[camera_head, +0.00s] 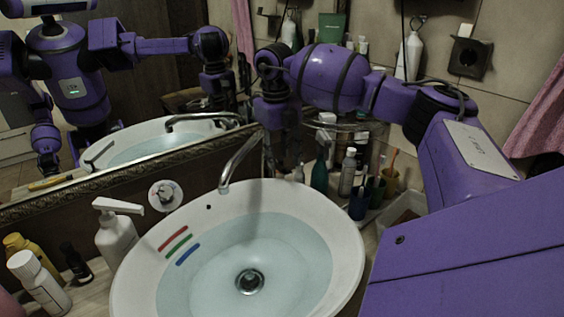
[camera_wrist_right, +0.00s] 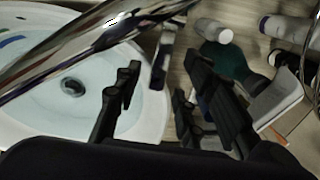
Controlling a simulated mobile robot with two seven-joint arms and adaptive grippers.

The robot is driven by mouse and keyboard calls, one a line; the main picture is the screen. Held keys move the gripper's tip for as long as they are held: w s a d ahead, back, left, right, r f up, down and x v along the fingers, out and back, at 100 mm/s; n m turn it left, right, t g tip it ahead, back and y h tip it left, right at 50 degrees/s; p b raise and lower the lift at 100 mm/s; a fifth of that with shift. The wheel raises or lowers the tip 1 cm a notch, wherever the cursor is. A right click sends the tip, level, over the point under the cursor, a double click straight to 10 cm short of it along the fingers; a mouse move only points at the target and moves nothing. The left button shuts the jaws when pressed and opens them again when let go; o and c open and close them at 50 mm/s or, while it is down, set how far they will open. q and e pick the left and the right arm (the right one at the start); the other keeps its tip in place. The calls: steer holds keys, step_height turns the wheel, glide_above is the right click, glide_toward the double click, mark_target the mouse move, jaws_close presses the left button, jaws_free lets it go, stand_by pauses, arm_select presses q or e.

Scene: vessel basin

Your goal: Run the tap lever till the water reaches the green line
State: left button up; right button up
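The white basin (camera_head: 347,262) holds clear bluish water (camera_head: 285,250). On its left inner wall are a red line (camera_head: 172,238), a green line (camera_head: 179,244) and a blue line (camera_head: 188,254). The water's edge lies close to the green line; I cannot tell exactly where. The chrome tap (camera_head: 238,162) arches over the back rim; no stream is clear. My right gripper (camera_head: 281,150) is behind the basin beside the tap. In the right wrist view its fingers (camera_wrist_right: 163,75) are apart, with a narrow bar, apparently the tap lever (camera_wrist_right: 164,50), between and beyond them. Contact is unclear.
Several bottles, including a dark green one (camera_head: 321,165), and cups crowd the counter right of my right gripper. A soap pump (camera_head: 116,235) and bottles stand left of the basin. A framed mirror (camera_head: 130,165) behind reflects me. The space above the water is clear.

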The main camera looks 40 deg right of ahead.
mark_target(280, 169)
steer(key=shift+d+f, duration=0.15)
steer(key=shift+f, duration=1.2)
steer(key=shift+w, duration=0.1)
jaws_close()
